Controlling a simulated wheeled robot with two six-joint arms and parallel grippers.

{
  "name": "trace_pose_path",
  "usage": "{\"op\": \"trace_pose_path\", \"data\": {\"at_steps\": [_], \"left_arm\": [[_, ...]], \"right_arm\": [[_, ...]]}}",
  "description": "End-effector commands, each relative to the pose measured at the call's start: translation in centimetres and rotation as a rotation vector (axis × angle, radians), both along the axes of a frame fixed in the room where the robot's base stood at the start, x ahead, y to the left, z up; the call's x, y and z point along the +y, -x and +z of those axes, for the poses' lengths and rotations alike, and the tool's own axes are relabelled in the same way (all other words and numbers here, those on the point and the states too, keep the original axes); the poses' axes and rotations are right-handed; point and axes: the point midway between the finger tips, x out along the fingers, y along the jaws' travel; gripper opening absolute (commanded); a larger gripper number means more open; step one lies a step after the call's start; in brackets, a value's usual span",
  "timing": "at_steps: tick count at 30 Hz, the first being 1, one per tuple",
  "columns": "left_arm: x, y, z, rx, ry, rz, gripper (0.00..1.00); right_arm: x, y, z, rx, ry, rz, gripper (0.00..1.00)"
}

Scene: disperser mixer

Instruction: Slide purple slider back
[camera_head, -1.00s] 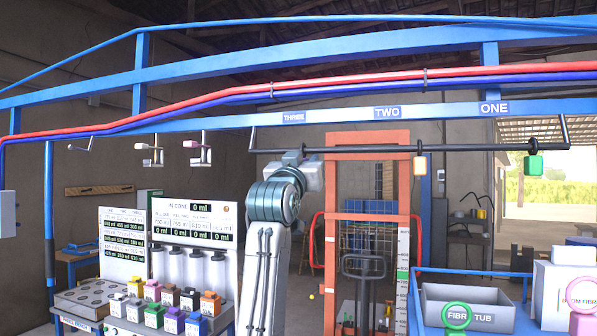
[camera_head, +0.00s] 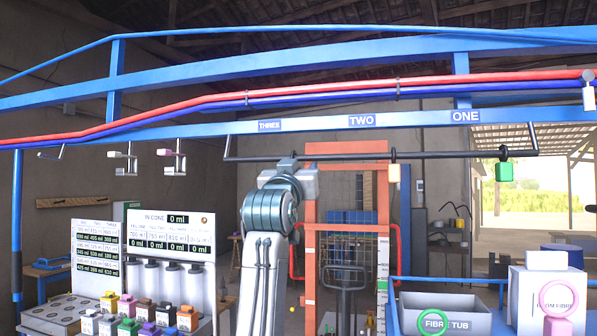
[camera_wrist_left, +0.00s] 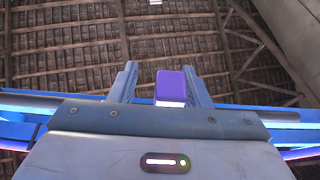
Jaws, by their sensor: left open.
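The purple slider block (camera_wrist_left: 170,86) shows in the left wrist view between the two blue fingers of my left gripper (camera_wrist_left: 159,70), nearer the right finger. The fingers stand apart; I cannot tell whether either touches it. In the head view my left arm rises in front of the dark rail (camera_head: 450,156), with its wrist (camera_head: 304,182) at the rail's left part. The purple slider is not visible there, and the fingertips are hard to make out. My right gripper is not in view.
The blue overhead frame (camera_head: 361,121), labelled THREE, TWO and ONE, runs above the rail. Several coloured-topped containers (camera_head: 188,318) stand low at left below a display board (camera_head: 170,240). A grey fibre tub (camera_head: 445,313) stands at lower right.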

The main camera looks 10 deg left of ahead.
Motion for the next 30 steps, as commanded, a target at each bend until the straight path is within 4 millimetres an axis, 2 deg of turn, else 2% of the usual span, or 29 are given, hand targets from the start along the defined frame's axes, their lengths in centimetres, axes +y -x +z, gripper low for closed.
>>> {"op": "trace_pose_path", "data": {"at_steps": [5,15,21,30], "left_arm": [[0.0,0.9,-0.6,-0.001,0.000,0.000,0.44],[0.0,6.5,-3.3,-0.003,0.001,-0.001,0.44],[0.1,9.1,-4.1,-0.002,-0.001,0.000,0.44],[0.1,9.9,-4.1,0.001,-0.001,-0.001,0.44]], "right_arm": [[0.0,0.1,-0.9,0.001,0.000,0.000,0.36],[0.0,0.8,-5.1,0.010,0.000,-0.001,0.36],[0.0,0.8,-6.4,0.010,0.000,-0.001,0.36],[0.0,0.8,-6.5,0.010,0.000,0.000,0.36]]}}
